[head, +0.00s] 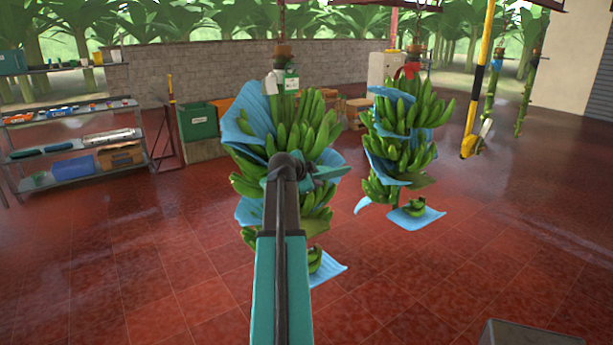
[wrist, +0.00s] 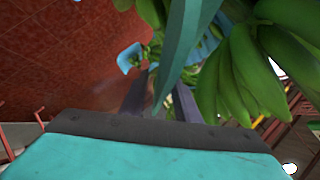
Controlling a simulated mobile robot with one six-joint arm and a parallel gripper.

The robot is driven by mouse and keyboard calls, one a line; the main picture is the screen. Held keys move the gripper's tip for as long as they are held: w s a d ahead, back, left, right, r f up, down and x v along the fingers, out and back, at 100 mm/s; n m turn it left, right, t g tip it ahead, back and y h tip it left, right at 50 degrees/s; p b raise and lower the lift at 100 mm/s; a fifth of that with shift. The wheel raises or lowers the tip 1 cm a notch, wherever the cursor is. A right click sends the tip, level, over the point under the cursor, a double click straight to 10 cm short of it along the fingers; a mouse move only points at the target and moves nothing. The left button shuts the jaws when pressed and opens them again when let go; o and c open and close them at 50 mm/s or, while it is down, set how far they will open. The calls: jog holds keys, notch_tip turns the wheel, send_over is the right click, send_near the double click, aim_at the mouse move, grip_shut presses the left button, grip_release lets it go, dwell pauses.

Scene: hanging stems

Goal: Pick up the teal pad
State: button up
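The teal pad (wrist: 187,50) shows in the wrist view as a long, narrow strip, seen nearly edge-on. It runs from the top edge down to a point in front of my gripper (wrist: 163,80). Its lower tip overlaps the gap between my two dark fingers; I cannot tell whether it touches them. The fingers stand apart with a gap between them. In the head view my gripper (head: 318,172) is at the near banana bunch (head: 305,130), partly hidden by my own arm. There I cannot separate the pad clearly from my wrist.
Light blue sheets (head: 256,118) stick out between the banana hands. A second bunch (head: 400,125) hangs to the right, close by. A shelf (head: 75,165) with trays and boxes stands at the left. A yellow post (head: 480,85) hangs at the right.

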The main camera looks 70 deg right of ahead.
jog(key=shift+d+f, duration=0.3)
jog(key=shift+d, duration=0.2)
grip_shut()
